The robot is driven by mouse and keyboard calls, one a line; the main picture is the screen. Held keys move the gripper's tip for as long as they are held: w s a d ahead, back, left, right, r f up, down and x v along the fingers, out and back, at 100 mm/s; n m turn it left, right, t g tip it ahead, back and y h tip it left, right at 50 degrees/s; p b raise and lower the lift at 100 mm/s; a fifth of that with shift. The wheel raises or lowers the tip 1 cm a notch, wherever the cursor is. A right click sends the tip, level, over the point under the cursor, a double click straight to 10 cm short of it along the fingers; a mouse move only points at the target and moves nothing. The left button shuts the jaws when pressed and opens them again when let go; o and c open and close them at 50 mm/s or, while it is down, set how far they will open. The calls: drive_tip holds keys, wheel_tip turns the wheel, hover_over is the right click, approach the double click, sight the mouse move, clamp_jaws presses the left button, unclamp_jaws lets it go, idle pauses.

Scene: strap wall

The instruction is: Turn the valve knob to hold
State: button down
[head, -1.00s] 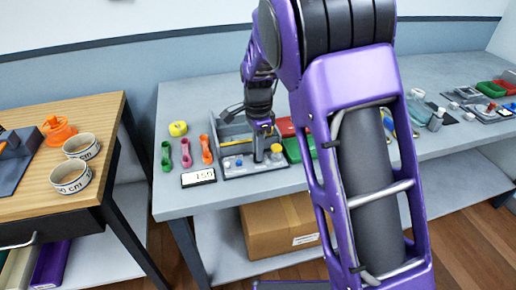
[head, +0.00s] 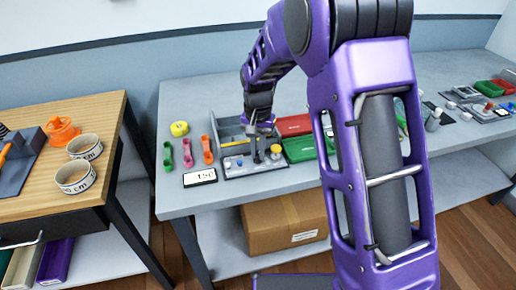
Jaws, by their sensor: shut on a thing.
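A small grey panel (head: 262,168) with several knobs lies near the front edge of the grey bench. My gripper (head: 259,157) points down at the middle of this panel, with its fingers shut on what appears to be the valve knob, which they mostly hide. A yellow knob (head: 276,149) stands just right of the fingers, and a blue knob (head: 228,164) sits on the panel's left part. The setting of the held knob is too small and covered to read. A white display (head: 200,177) with dark digits lies left of the panel.
Green, pink and red-orange straps (head: 188,153) lie left of the panel, with a yellow roll (head: 179,128) behind them. A grey tray (head: 231,130) stands behind the panel. Red (head: 294,125) and green (head: 299,148) bins are to its right. My arm hides part of the bench.

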sight(258, 154)
drive_tip(key=n+p, duration=0.1)
drive_tip(key=n, duration=0.5)
drive_tip(key=shift+n, duration=0.3)
idle(0.4)
drive_tip(key=c, duration=0.9)
unclamp_jaws()
wheel_tip(258, 154, up, 18)
drive_tip(key=p, duration=0.1)
drive_tip(key=shift+f+p, duration=0.25)
drive_tip(key=shift+p, duration=0.15)
